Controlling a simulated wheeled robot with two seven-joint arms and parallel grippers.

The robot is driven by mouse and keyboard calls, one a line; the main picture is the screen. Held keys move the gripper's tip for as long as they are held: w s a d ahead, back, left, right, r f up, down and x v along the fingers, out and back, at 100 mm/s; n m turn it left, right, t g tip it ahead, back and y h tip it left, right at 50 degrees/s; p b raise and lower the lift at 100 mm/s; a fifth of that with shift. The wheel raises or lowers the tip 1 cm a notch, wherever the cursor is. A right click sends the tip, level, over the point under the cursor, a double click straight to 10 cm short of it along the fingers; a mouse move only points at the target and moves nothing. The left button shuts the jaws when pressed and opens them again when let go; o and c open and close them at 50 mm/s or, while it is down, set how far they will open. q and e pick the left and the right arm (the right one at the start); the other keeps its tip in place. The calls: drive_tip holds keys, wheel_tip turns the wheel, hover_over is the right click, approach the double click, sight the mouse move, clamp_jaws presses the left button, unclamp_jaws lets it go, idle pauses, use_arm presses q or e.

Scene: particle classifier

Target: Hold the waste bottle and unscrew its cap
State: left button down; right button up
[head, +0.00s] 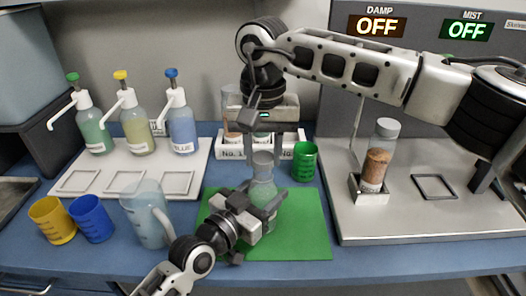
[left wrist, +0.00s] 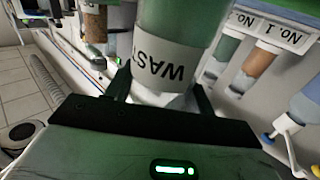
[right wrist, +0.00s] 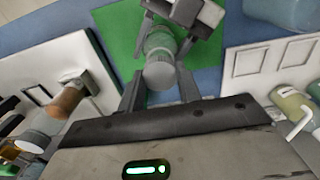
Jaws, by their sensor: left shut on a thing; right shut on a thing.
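The waste bottle (head: 263,190) is clear with a greenish body and stands upright over the green mat (head: 305,225). Its "WAST..." label (left wrist: 165,62) shows in the left wrist view, partly cut off. My left gripper (head: 252,212) is shut on the lower part of the bottle from the front. The pale round cap (right wrist: 160,75) is on the bottle's top, seen from above in the right wrist view. My right gripper (head: 265,150) points down from above and is shut on the cap, one finger on each side. I cannot tell how far the cap is turned.
A green cup (head: 305,162) stands right of the bottle, and a clear jug (head: 146,222) to the left. Yellow (head: 52,220) and blue (head: 91,218) cups are farther left. A numbered rack (head: 228,148) is behind. A brown-filled bottle (head: 375,160) stands on the right machine.

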sight(263, 157)
drive_tip(key=shift+r, duration=2)
use_arm(q)
drive_tip(key=shift+c, duration=2.3)
unclamp_jaws()
